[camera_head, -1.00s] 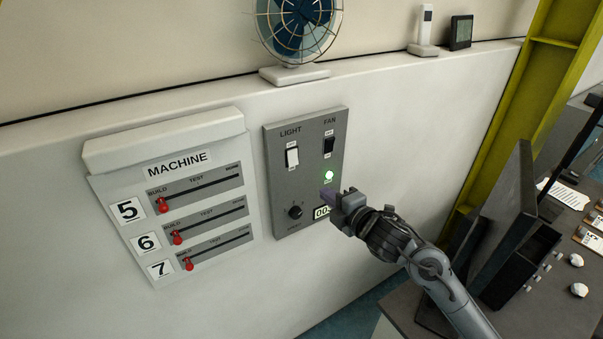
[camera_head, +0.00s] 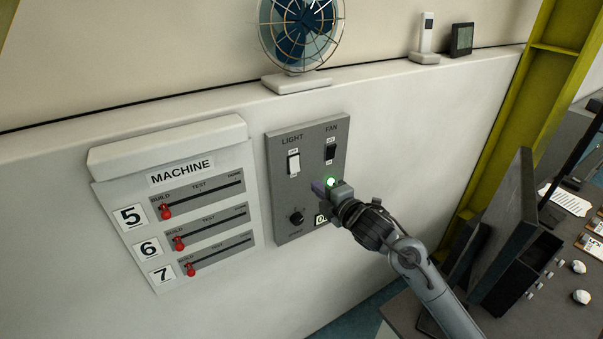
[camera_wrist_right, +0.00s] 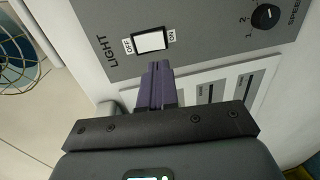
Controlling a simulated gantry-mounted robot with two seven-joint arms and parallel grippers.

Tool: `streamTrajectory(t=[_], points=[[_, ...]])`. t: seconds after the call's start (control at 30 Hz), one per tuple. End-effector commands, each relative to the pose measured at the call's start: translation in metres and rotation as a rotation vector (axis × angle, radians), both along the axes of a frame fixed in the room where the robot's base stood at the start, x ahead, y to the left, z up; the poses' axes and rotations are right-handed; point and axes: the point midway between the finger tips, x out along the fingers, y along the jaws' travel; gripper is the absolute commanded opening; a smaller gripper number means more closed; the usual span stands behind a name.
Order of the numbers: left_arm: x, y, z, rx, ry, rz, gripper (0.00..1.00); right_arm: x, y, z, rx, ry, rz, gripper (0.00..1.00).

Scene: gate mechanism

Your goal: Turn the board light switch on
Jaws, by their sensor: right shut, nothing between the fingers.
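The board (camera_head: 312,219) is a grey panel on the white wall, with the labels LIGHT and FAN. The white light switch (camera_head: 293,163) sits at its upper left; it also shows in the right wrist view (camera_wrist_right: 150,41), beside the words ON and OFF. My right gripper (camera_head: 318,186) is shut and empty, in front of the board, below and to the right of the light switch. In the right wrist view its purple fingers (camera_wrist_right: 158,68) are together and point toward the switch, with a small gap in the picture. My left gripper is not in view.
A dark knob (camera_head: 297,217) is below. The machine panel (camera_head: 202,263) with red sliders is to the left. A fan (camera_head: 300,35) stands above.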

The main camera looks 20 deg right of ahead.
Motion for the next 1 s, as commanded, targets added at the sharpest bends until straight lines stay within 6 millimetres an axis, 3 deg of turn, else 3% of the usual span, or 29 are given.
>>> streamTrajectory(t=[0.2,0.5,1.0], points=[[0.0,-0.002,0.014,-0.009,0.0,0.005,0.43,0.039,0.008,-0.003,0.003,0.003,0.0,0.0],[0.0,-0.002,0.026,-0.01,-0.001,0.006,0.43,0.076,0.016,-0.009,0.001,0.001,0.0,0.0],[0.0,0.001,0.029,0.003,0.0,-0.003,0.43,0.091,0.018,-0.013,-0.001,0.0,0.0,0.0]])
